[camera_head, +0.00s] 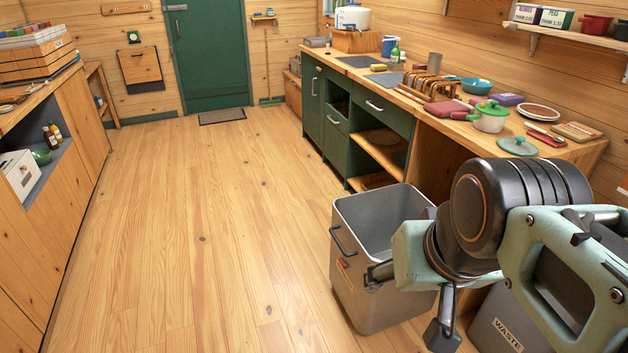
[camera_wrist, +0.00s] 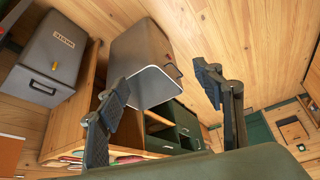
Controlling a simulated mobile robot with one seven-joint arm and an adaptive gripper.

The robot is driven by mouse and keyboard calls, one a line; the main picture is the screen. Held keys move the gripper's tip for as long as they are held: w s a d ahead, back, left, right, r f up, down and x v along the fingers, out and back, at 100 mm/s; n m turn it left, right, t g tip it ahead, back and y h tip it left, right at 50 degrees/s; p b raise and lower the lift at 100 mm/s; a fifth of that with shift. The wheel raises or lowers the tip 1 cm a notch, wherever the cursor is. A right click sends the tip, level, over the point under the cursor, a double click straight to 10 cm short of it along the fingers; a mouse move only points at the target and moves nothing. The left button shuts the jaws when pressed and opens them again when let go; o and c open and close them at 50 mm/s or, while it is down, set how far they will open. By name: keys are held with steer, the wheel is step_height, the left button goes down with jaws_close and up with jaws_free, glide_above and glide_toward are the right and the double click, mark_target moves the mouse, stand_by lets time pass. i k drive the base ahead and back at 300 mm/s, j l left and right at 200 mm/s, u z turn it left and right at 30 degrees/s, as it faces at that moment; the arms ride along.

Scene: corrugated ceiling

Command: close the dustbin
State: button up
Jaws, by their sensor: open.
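An open grey bin (camera_head: 346,285) stands upright on the floor, its hollow inside showing. It has a dark side handle and a small red mark. No lid shows on it. In the wrist view the open bin (camera_wrist: 150,45) appears rotated, with its pale rim facing the fingers. A second grey bin labelled WASTE (camera_head: 490,327) stands to its right, partly hidden by my arm; it also shows in the wrist view (camera_wrist: 35,65). My gripper (camera_head: 410,305) is open and empty, in front of the open bin; both fingers show in the wrist view (camera_wrist: 165,80).
A wooden counter (camera_head: 590,150) with a pot, lid and dishes runs behind the bins. Green cabinets (camera_head: 370,119) stand farther back. Shelving (camera_head: 88,120) lines the left. The wooden floor (camera_head: 210,230) between is clear up to the green door (camera_head: 208,60).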

mark_target(364, 225)
steer(key=i+l, duration=0.15)
steer(key=i, duration=0.4)
steer(key=i+l, duration=0.1)
steer(key=i, duration=0.5)
